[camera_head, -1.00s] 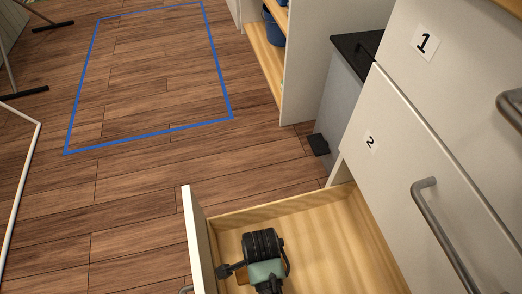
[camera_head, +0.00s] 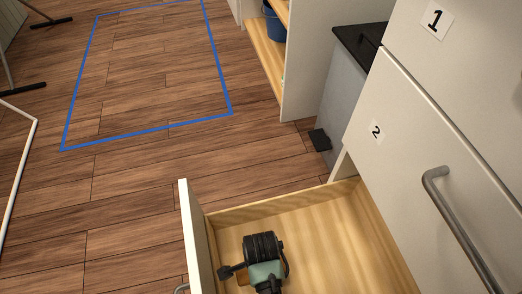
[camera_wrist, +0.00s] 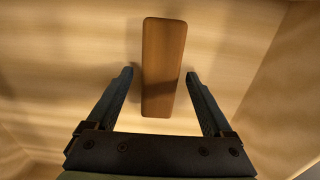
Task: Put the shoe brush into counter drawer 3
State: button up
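The shoe brush (camera_wrist: 163,65) is a long brown wooden block with rounded corners, seen in the wrist view on the pale wooden floor of the open drawer. My gripper (camera_wrist: 158,76) is open, with its two dark fingers apart on either side of the brush's near half. Clear gaps show between fingers and brush, so it is not gripped. In the head view, my gripper (camera_head: 238,274) is inside the open drawer (camera_head: 325,225), which lies below the front marked 2. No number is visible on the open drawer. A small brown patch beside my gripper may be the brush.
The drawer front marked 2 (camera_head: 405,150) is shut, with a grey bar handle (camera_head: 455,225). A grey bin with a black lid (camera_head: 350,85) and pedal stands beyond the counter. A blue outline (camera_head: 150,134) marks bare wooden floor at left.

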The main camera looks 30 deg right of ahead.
notch_tip(320, 180, up, 12)
jog(key=p, duration=0.7)
jog(key=shift+r+p, duration=0.2)
jog(key=shift+p, duration=0.2)
jog(key=w+r+n+t+h, duration=0.2)
jog(key=w+r+n+t, duration=0.6)
jog(key=w+r, duration=1.25)
jog(key=w+a+r+n+t, duration=0.1)
jog(key=w+r+t, duration=0.15)
jog(key=r, duration=0.55)
jog(key=w+r+n+t, duration=0.2)
jog(key=r+t, duration=0.2)
jog(key=r, duration=0.4)
jog(key=s+a+r+n+t, duration=0.2)
jog(key=a+r+n+t, duration=0.15)
jog(key=r, duration=0.85)
jog(key=s+a+r+n+t, duration=0.2)
jog(key=r+t, duration=0.2)
jog(key=r, duration=0.8)
jog(key=s+a+r+n+t+y, duration=0.2)
jog(key=s+a+r+n+t, duration=0.1)
jog(key=s+r, duration=0.7)
notch_tip(320, 180, up, 3)
jog(key=shift+r+n+t, duration=0.1)
jog(key=shift+n+t, duration=0.75)
jog(key=shift+t, duration=0.35)
